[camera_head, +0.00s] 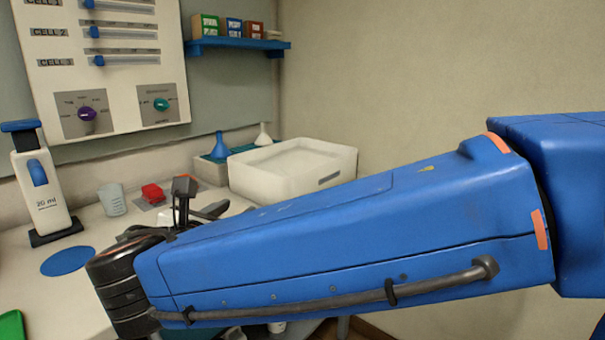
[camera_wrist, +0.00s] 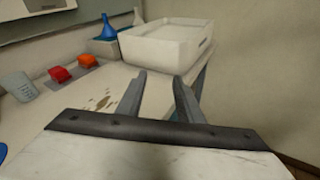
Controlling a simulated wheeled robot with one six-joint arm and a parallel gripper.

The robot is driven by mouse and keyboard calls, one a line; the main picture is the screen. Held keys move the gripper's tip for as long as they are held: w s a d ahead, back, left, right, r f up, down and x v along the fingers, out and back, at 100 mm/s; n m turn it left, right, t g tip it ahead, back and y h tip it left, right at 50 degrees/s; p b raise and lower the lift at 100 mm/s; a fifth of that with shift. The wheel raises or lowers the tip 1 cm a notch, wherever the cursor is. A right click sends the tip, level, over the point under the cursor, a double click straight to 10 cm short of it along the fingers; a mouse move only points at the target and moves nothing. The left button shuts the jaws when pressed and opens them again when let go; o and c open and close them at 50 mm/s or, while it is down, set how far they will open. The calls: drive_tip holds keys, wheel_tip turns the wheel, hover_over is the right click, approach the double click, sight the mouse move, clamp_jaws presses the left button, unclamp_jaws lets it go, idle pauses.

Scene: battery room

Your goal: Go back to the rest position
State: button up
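My gripper shows in the wrist view (camera_wrist: 160,97) with its two grey fingers apart and nothing between them. In the head view my blue arm crosses the picture from the right. Its dark wrist is at lower left, over the counter, and a part of the gripper shows behind it. The fingertips are hard to make out there.
A dispenser bottle (camera_head: 42,190), a clear beaker (camera_head: 112,199) and a red block (camera_head: 152,193) stand on the counter. A blue disc (camera_head: 68,261) lies at left. Blue and white funnels (camera_head: 220,146) stand by the basin. A panel (camera_head: 105,65) and shelf (camera_head: 240,43) are on the wall.

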drive_tip(key=d+f+m+g+h, duration=0.1)
drive_tip(key=d+f+m+g, duration=0.25)
drive_tip(key=d, duration=0.65)
drive_tip(key=w+d+f+m+g+h, duration=0.15)
drive_tip(key=d+f+m, duration=0.3)
drive_tip(key=d, duration=0.55)
drive_tip(key=d+f+m+g+h, duration=0.1)
drive_tip(key=d+f+m+g, duration=0.3)
drive_tip(key=d, duration=0.6)
drive_tip(key=s+d+f+m+y, duration=0.2)
drive_tip(key=s+d+f+m, duration=0.1)
drive_tip(key=s+d+m, duration=0.1)
drive_tip(key=s+d+f+m+g+y, duration=0.1)
drive_tip(key=s+d+f+m, duration=0.2)
drive_tip(key=s+m, duration=0.3)
drive_tip(key=s+d+f+m+y, duration=0.2)
drive_tip(key=s+d+m, duration=0.3)
drive_tip(key=m, duration=0.5)
drive_tip(key=shift+s+f+g+y, duration=0.3)
drive_tip(key=shift+s+f+y, duration=0.05)
drive_tip(key=shift+s+f, duration=0.05)
